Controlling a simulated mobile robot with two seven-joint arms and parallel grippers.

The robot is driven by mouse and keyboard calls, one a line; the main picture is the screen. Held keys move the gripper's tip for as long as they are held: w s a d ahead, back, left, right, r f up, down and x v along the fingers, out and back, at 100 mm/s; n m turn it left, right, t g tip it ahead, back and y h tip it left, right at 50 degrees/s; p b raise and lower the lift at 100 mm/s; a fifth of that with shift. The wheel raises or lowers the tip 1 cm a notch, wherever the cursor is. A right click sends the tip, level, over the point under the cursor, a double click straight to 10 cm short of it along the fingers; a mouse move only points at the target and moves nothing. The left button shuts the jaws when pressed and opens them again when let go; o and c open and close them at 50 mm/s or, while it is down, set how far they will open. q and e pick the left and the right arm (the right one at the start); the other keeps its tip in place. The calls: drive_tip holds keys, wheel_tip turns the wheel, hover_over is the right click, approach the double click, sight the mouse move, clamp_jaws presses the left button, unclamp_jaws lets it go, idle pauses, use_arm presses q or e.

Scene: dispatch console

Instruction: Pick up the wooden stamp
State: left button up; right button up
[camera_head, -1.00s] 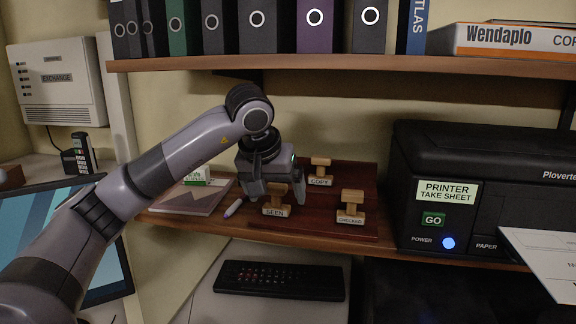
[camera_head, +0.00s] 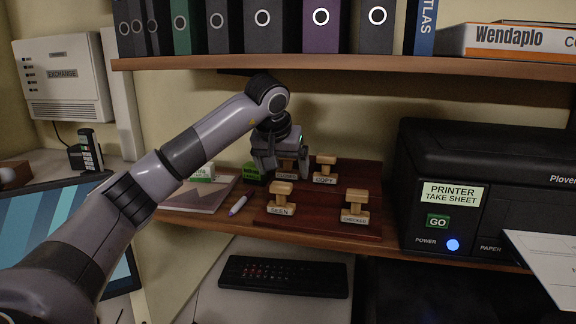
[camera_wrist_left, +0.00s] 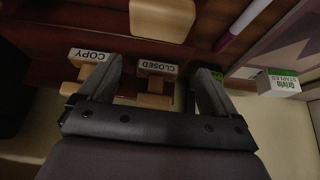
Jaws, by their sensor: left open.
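Several wooden stamps stand on a dark red-brown board (camera_head: 330,236). The SEEN stamp (camera_head: 281,200) is front left, CHECKED (camera_head: 355,206) front right, COPY (camera_head: 325,169) back right and CLOSED (camera_head: 287,171) back left. My left gripper (camera_head: 281,173) is open at the back left, and its fingers partly hide the CLOSED stamp. In the left wrist view the CLOSED stamp (camera_wrist_left: 157,68) shows between the open fingers, with COPY (camera_wrist_left: 88,55) just outside one finger. I cannot tell whether either finger touches CLOSED. My right gripper is not in view.
A small green box (camera_head: 253,174) sits close left of the gripper. A purple-and-white pen (camera_head: 238,205) and a staples box (camera_head: 203,172) lie further left. A shelf of binders (camera_head: 340,64) overhangs behind. A black printer (camera_head: 470,160) stands right.

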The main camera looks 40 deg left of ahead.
sight(288, 162)
use_arm(q)
drive_tip(key=w+a, duration=0.1)
drive_tip(key=w, duration=0.1)
drive_tip(key=w+a+p, duration=0.1)
drive_tip(key=shift+w, duration=0.4)
drive_tip(key=shift+w+a+f, duration=0.2)
drive_tip(key=shift+f, duration=0.35)
drive_tip(key=c, duration=1.1)
